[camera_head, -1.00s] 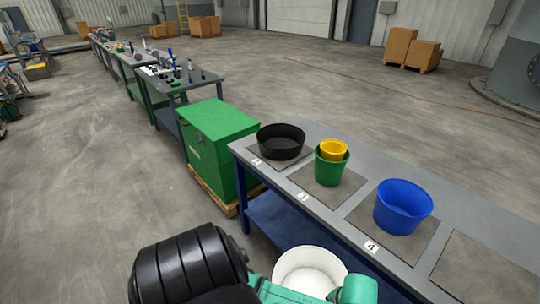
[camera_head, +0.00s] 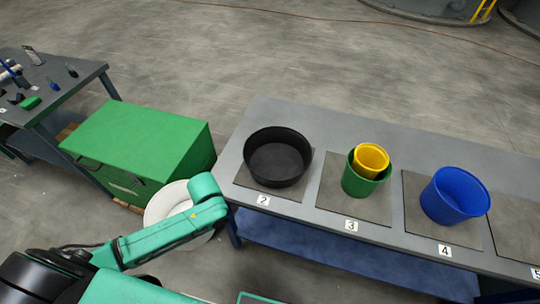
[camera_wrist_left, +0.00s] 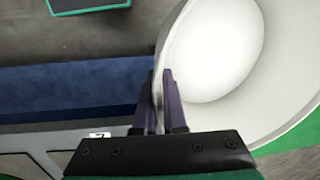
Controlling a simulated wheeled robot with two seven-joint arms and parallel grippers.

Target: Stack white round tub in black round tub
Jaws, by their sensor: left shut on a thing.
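The white round tub (camera_head: 163,204) hangs left of the bench's near corner, beside the green box. My green left arm covers part of it. In the left wrist view my left gripper (camera_wrist_left: 158,82) is shut on the rim of the white tub (camera_wrist_left: 212,50), whose inside looks empty. The fingers are hidden in the head view. The black round tub (camera_head: 278,178) stands upright on the mat numbered 2 and is empty. It is right of and beyond the white tub, clearly apart from it. My right gripper is not in view.
A yellow tub (camera_head: 371,158) sits in a green tub (camera_head: 358,184) on mat 3. A blue tub (camera_head: 440,200) is on mat 4. The grey bench (camera_head: 262,115) has free room behind them. A green box (camera_head: 140,135) stands left of the bench.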

